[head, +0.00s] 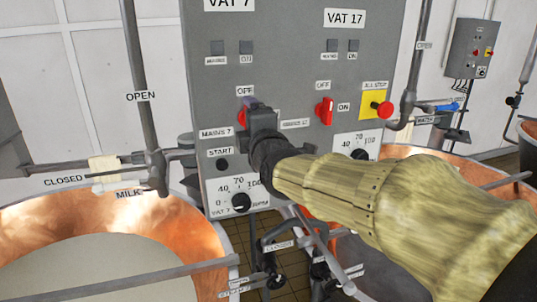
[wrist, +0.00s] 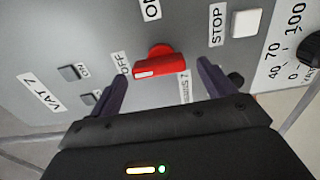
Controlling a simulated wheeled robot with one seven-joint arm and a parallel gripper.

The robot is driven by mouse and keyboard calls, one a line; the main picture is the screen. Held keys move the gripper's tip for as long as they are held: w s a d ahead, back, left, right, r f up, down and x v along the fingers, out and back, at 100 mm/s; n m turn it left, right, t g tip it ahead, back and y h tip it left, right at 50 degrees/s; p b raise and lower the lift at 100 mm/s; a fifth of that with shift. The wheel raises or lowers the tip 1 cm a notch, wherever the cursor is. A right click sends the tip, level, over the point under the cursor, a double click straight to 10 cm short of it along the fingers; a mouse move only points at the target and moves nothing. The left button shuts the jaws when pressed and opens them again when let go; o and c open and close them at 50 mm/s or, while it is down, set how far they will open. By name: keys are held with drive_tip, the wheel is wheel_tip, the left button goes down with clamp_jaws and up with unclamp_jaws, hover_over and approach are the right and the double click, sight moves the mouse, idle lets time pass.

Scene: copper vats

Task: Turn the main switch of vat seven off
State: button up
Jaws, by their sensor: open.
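The red main switch of vat seven (wrist: 160,66) is on the grey panel, between the OFF label (wrist: 120,64), the ON label (wrist: 151,8) and the MAINS 7 label (wrist: 184,88). Its handle lies left to right in the wrist view, with a pale mark at the end nearest OFF. My gripper (wrist: 163,70) is open, its two dark fingers on either side of the handle with gaps visible. In the head view my gripper (head: 252,106) hides most of this switch; a bit of red shows beside it.
The vat 17 red switch (head: 324,112) and a red ALL STOP button (head: 385,109) on a yellow plate are right of my gripper. Below are the vat 7 dial (head: 241,202) and START button (head: 223,164). Pipes and copper vats (head: 190,235) flank the panel (head: 290,20).

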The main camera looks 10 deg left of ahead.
drive_tip(key=b+v, duration=0.1)
drive_tip(key=v, duration=1.3)
drive_tip(key=shift+s, duration=0.3)
drive_tip(key=shift+w, duration=0.1)
drive_tip(key=m+g+h+b, duration=0.3)
drive_tip(key=m+g+h, duration=0.5)
drive_tip(key=m, duration=0.8)
approach(346, 286)
drive_tip(key=x, duration=0.6)
drive_tip(key=shift+f, duration=0.15)
drive_tip(key=s+d+f+m+g+h, duration=0.1)
drive_tip(key=s+d+f+m+g, duration=0.3)
drive_tip(key=s+d+f+m, duration=0.3)
wheel_tip(346, 286, down, 3)
drive_tip(key=shift+s+d+r+m+g+h+b, duration=0.25)
drive_tip(key=shift+s+d+m+b, duration=0.2)
drive_tip(key=shift+d+m, duration=0.3)
